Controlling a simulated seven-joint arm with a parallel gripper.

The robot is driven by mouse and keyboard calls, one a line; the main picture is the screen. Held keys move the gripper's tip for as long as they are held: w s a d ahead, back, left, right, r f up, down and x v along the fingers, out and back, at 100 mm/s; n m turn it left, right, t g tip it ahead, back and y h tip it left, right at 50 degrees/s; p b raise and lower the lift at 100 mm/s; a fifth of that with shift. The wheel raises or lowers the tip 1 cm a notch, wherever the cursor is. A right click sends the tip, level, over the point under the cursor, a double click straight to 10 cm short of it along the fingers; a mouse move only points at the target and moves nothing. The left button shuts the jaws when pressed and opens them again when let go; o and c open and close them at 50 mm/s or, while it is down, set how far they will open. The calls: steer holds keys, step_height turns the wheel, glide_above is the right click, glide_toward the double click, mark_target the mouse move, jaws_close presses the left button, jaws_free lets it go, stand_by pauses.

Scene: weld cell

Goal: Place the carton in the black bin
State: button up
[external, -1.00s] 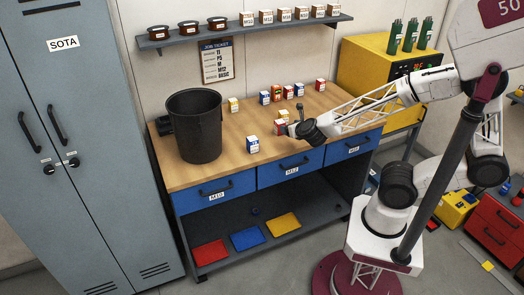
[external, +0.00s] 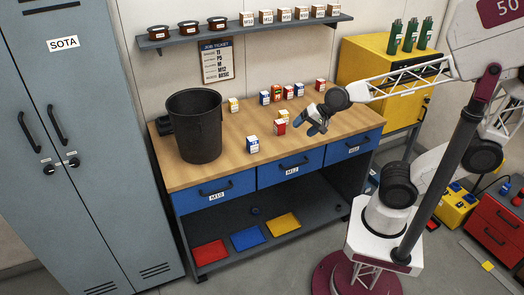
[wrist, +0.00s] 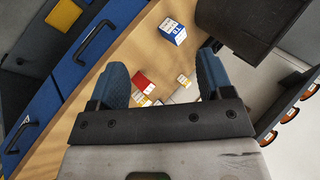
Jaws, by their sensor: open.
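Several small cartons stand on the wooden bench; the frames do not show which one the task means. A blue-and-white carton (external: 252,145) stands near the front edge and also shows in the wrist view (wrist: 172,32). A red-and-white carton (external: 279,127) stands to its right, with a yellow-and-white carton (external: 283,115) just behind it. The black bin (external: 194,125) stands upright at the bench's left; its inside bottom is hidden. My gripper (external: 314,121), with blue fingers, is open, right of the red carton. In the wrist view nothing is gripped between the fingers (wrist: 162,72).
More cartons stand at the back of the bench (external: 213,165), including a yellow one (external: 233,104) beside the bin and a red one (external: 320,85) at the far right. A shelf (external: 245,30) with jars and boxes hangs above. The bench between bin and front carton is clear.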

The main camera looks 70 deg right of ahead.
steer(key=s+d+r+n+g+h, duration=0.1)
steer(key=s+n+g, duration=0.4)
steer(key=s+n, duration=0.6)
steer(key=shift+s+d+r+n+h, duration=0.15)
steer(key=shift+s+d+n+h, duration=0.3)
steer(key=shift+d+n, duration=0.25)
steer(key=shift+o, duration=0.4)
steer(key=shift+w, duration=0.1)
